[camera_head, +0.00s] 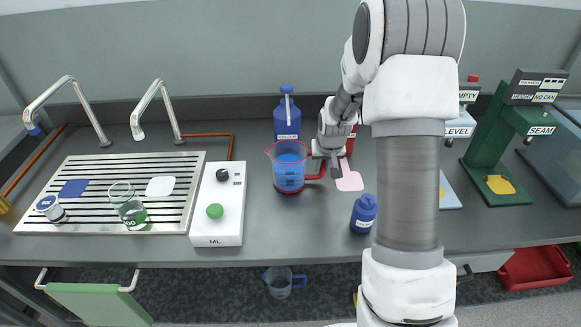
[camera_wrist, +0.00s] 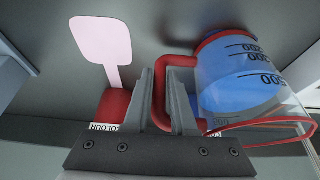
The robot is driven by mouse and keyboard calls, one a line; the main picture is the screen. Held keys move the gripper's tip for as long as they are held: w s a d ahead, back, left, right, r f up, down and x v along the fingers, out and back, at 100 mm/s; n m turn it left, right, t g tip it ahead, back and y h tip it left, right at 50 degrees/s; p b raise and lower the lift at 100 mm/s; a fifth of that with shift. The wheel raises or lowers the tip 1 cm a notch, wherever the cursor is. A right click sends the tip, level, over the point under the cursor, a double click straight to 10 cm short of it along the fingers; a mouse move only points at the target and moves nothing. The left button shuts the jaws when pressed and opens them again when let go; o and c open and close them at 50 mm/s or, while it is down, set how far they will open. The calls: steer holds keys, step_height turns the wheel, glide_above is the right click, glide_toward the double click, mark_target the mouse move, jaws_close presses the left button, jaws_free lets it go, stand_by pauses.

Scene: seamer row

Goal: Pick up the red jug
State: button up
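The red jug (camera_head: 289,178) is a clear measuring jug with a red rim, red base and red handle, holding blue liquid. It stands upright on the grey counter. My gripper (camera_head: 335,168) is at the handle on its right side. In the wrist view the jug (camera_wrist: 250,95) fills the right side, and the red handle passes between the two fingers of my gripper (camera_wrist: 162,100). The fingers are close together on the handle with little or no visible gap. Part of the handle is hidden behind the fingers.
A blue bottle (camera_head: 287,125) stands just behind the jug. A small blue bottle (camera_head: 363,213) stands front right. A pink paddle (camera_head: 349,178) lies by the gripper. A white control box (camera_head: 218,204) and slatted drainer (camera_head: 110,165) are left. A green seamer (camera_head: 492,150) is right.

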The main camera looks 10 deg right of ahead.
jaws_close()
steer(key=shift+r, duration=0.1)
stand_by(0.9)
